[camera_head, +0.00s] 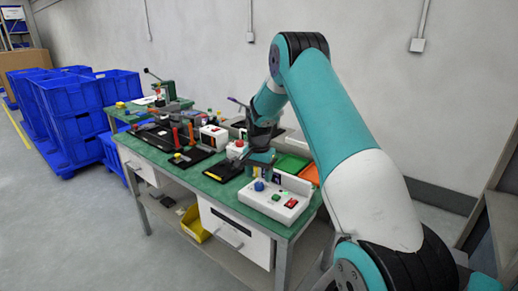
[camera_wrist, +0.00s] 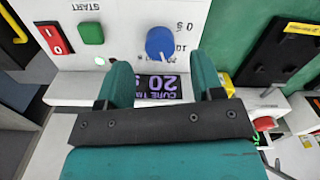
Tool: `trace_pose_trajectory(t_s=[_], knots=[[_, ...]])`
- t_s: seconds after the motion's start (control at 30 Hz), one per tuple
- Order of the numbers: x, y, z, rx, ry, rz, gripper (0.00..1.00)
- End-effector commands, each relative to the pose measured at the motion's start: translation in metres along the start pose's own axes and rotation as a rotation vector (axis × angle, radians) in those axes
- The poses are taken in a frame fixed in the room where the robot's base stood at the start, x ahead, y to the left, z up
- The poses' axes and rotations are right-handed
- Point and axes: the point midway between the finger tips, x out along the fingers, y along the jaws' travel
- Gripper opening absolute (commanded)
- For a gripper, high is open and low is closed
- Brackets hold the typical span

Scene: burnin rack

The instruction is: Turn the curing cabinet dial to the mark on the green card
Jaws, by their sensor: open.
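The white control box (camera_head: 262,203) stands at the table's near right end, with a blue dial (camera_head: 259,186) on its face. In the wrist view the blue dial (camera_wrist: 160,43) appears just beyond my fingertips, with upside-down scale numbers beside it, including 10. Its exact pointer setting is too small to tell. I cannot make out a green card. My gripper (camera_wrist: 162,75) is open, its fingers apart and nothing between them touching the dial. In the head view my gripper (camera_head: 262,158) is above the box.
A green START button (camera_wrist: 91,33) and a red switch (camera_wrist: 55,38) sit beside the dial. Green and orange trays (camera_head: 290,165) lie behind the box. Other devices crowd the green table (camera_head: 215,190). Blue crates (camera_head: 75,115) stand at left; floor in front is clear.

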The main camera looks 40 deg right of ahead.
Motion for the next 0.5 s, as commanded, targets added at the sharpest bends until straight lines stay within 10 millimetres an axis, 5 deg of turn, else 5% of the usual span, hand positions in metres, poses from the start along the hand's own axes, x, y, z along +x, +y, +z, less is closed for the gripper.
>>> trace_pose_trajectory(t_s=[0.3, 0.5], knots=[[-0.083, 0.000, -0.001, 0.001, 0.005, -0.005, 0.61], [-0.120, 0.000, -0.001, 0.001, 0.003, -0.003, 0.61]])
